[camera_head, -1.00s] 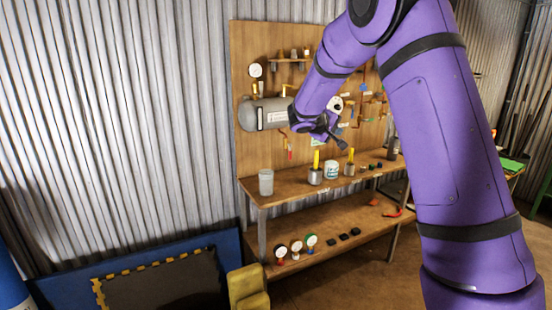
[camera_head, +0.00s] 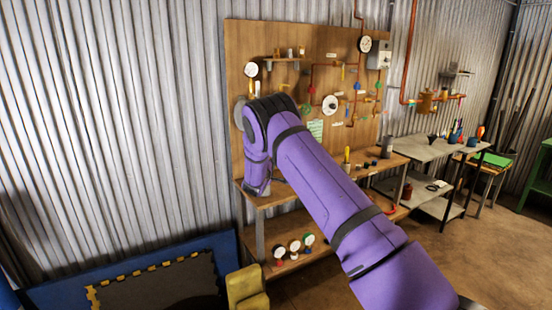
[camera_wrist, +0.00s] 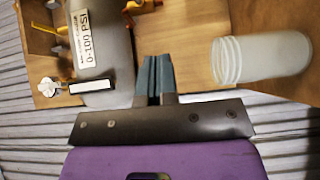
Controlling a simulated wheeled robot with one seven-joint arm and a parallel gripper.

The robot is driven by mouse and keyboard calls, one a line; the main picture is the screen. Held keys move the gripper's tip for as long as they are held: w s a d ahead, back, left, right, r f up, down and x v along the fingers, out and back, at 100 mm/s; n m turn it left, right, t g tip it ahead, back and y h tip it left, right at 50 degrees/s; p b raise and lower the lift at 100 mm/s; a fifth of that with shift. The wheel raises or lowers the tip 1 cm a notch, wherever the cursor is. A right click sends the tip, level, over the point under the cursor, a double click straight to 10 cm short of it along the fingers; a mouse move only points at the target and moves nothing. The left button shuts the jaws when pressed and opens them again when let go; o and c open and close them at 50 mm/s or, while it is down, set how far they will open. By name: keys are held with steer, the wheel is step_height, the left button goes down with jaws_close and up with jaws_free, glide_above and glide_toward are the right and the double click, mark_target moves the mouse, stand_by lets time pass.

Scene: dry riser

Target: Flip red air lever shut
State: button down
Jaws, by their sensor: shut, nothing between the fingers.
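My gripper (camera_wrist: 154,78) shows in the wrist view, its two dark fingers shut together with nothing between them. The grey air tank (camera_wrist: 112,50), with a 0-100 PSI label (camera_wrist: 93,32), is just left of the fingertips in that view. I cannot make out the red air lever in either current view. In the head view my arm covers the front of the tank (camera_head: 239,112) and the board below it. My gripper is hidden behind my arm there.
A translucent jar (camera_wrist: 262,58) is right of the fingers on the wooden surface. The pegboard (camera_head: 350,75) carries gauges, valves and pipes. The workbench (camera_head: 280,192) has a lower shelf with several gauges. A grey table (camera_head: 425,148) stands at the right.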

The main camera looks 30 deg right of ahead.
steer(key=shift+w+a+f, duration=0.35)
steer(key=shift+a+f, duration=0.05)
steer(key=shift+f, duration=0.15)
steer(key=s+d+x, duration=0.1)
steer(key=d+x, duration=0.1)
steer(key=x, duration=1.1)
steer(key=shift+s, duration=0.4)
